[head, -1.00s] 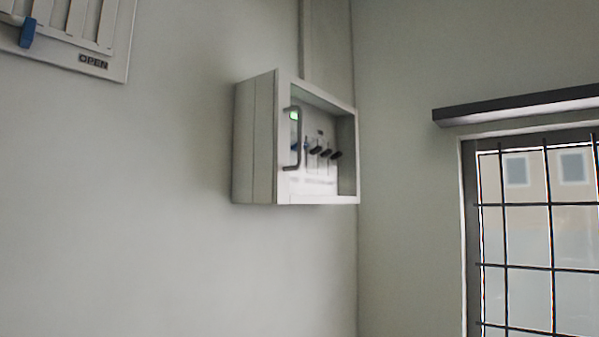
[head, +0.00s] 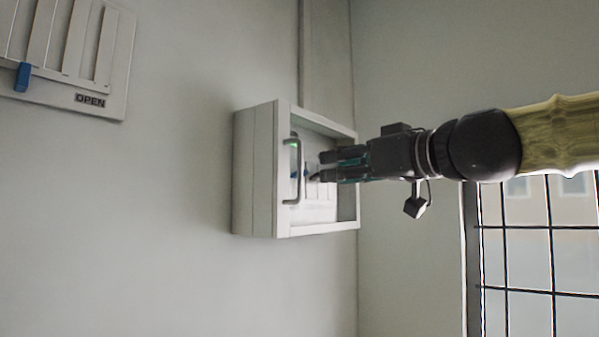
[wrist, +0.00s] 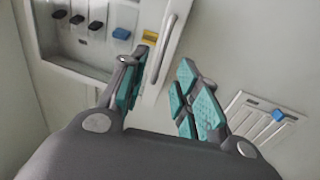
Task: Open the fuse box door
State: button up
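The white fuse box (head: 255,175) hangs on the wall in the head view. Its clear-fronted door (head: 285,220) looks shut. A grey bar handle (head: 298,172) stands upright on the door's left side. My gripper (head: 318,167) is in front of the box, its fingertips just right of the handle in this view. In the wrist view my gripper (wrist: 158,68) is open, with teal pads and nothing held. The handle (wrist: 162,50) appears between the fingertips there; whether it is within their reach in depth, I cannot tell. My fingers hide some of the switches in the head view.
A white slatted panel marked OPEN (head: 90,101) with a blue slider (head: 23,76) is on the wall to the left. A barred window (head: 530,250) is at right. The wall below the box is clear.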

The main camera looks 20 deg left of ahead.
aim_at(299, 194)
jog(key=shift+r+p+x, duration=0.15)
jog(key=shift+p+x, duration=0.45)
jog(key=shift+x, duration=1.2)
jog(key=shift+r+p+x, duration=0.2)
jog(key=shift+p+x, duration=0.35)
jog(key=shift+x, duration=1.2)
jog(key=shift+r+p+x, duration=0.15)
jog(key=shift+p+x, duration=0.45)
jog(key=shift+x, duration=1.2)
jog(key=shift+s+a, duration=0.1)
jog(key=shift+s, duration=0.1)
grip_shut()
